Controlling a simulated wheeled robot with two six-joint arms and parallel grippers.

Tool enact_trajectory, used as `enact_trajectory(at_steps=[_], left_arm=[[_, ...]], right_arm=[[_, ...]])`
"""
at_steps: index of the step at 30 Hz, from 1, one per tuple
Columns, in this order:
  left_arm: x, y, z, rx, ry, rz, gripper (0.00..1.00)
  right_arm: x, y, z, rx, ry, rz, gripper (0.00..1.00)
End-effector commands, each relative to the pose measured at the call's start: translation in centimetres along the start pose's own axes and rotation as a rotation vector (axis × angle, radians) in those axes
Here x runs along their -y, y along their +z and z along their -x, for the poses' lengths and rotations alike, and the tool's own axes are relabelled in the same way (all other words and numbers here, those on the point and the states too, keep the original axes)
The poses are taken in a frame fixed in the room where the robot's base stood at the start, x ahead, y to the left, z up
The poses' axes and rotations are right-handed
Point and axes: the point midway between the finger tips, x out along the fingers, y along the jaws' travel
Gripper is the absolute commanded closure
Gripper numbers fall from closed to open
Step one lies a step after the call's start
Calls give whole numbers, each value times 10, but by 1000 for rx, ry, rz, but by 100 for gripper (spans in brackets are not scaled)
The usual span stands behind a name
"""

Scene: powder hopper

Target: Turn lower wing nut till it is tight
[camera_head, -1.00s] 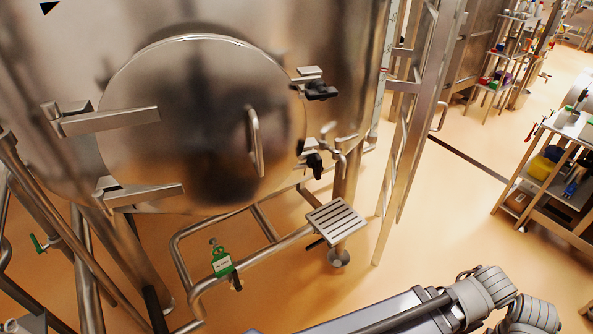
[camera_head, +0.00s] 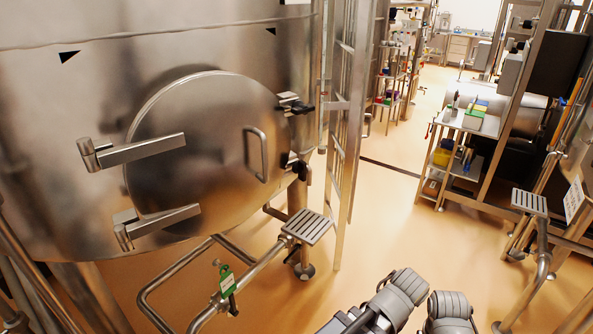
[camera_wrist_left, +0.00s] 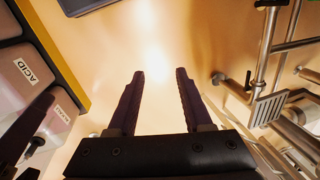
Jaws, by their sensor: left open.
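The lower wing nut (camera_head: 301,170) is a small black part at the lower right edge of the round steel door, in the head view. It is small, and how far it is screwed in cannot be told. The upper wing nut (camera_head: 304,108) is a similar black part on a steel clamp above it. The round door (camera_head: 200,150) lies against the tank wall, with a handle on its right half. My left gripper (camera_wrist_left: 160,76) is open and empty in the left wrist view, over the floor and away from the door.
A slotted step (camera_head: 308,227) and bent pipes with a green tag (camera_head: 227,280) stand below the door. A ladder (camera_head: 345,130) rises to its right. A shelf cart (camera_head: 462,145) stands further right. Open floor lies between.

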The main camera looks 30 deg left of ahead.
Motion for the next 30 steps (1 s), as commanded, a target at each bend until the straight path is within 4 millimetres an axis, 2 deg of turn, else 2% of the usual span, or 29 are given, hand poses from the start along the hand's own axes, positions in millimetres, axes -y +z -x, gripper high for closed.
enact_trajectory(at_steps=[1, 2, 5, 6, 9, 12, 15, 18, 21, 25, 30], left_arm=[[22, -17, 3, -24, -67, 90, 50], [38, -26, 6, -46, -119, 160, 50], [105, -60, 20, -162, -320, 425, 50], [134, -73, 30, -225, -402, 534, 50], [200, -100, 60, -410, -586, 775, 50], [255, -121, 95, -616, -731, 957, 50], [295, -136, 129, -813, -830, 1076, 50], [322, -146, 156, -973, -888, 1143, 50], [336, -153, 174, -1084, -917, 1175, 50], [344, -156, 185, -1152, -932, 1191, 50], [347, -156, 186, -1164, -933, 1194, 50]], right_arm=[[0, 0, 4, 0, 0, 0, 100], [-1, 0, 6, 0, 0, 0, 100], [-1, 0, 12, 0, 0, 0, 100], [-1, 1, 14, 0, 0, 0, 100], [-2, 1, 19, 0, 0, 0, 100], [-2, 1, 24, 0, 0, 0, 100], [-3, 2, 27, 0, 0, 0, 100], [-3, 2, 30, 0, 0, 0, 100], [-3, 2, 31, 0, 0, 0, 100], [-3, 2, 31, 0, 0, 0, 100], [-3, 2, 31, 0, 0, 0, 100]])
